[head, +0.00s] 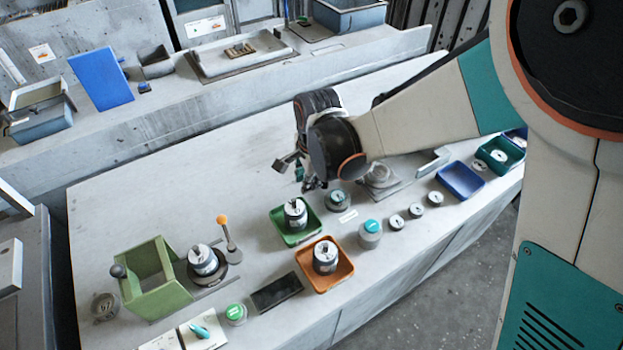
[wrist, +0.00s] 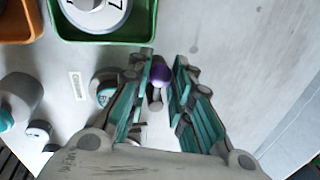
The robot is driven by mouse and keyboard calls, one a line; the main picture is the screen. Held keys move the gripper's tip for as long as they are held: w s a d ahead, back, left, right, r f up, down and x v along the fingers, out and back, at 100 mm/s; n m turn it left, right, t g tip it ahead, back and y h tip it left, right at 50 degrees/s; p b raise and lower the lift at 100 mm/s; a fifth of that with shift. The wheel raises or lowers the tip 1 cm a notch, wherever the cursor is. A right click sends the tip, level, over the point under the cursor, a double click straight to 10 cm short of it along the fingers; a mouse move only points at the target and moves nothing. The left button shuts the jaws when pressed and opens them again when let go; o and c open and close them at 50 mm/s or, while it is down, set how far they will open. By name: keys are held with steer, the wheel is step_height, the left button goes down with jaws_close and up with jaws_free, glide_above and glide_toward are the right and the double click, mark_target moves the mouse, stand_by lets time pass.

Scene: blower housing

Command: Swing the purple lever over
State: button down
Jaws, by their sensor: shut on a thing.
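The purple lever's round knob (wrist: 160,75) shows in the wrist view between the teal fingers of my gripper (wrist: 164,62), near their tips. The fingers are closed in around the knob, with its stem partly visible below. In the head view my gripper (head: 310,182) is low over the bench beyond the green tray, and I cannot make out the purple knob there. The lever's base is mostly hidden by the fingers.
The green tray (head: 293,240) and orange tray (head: 350,270) each hold a canister. A lever with an orange knob (head: 222,219) stands left. A teal-topped canister (head: 370,236) and several small discs lie to the right. Bare bench lies left of my gripper.

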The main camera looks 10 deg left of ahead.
steer(key=shift+w+a+m, duration=0.15)
steer(key=shift+m, duration=0.25)
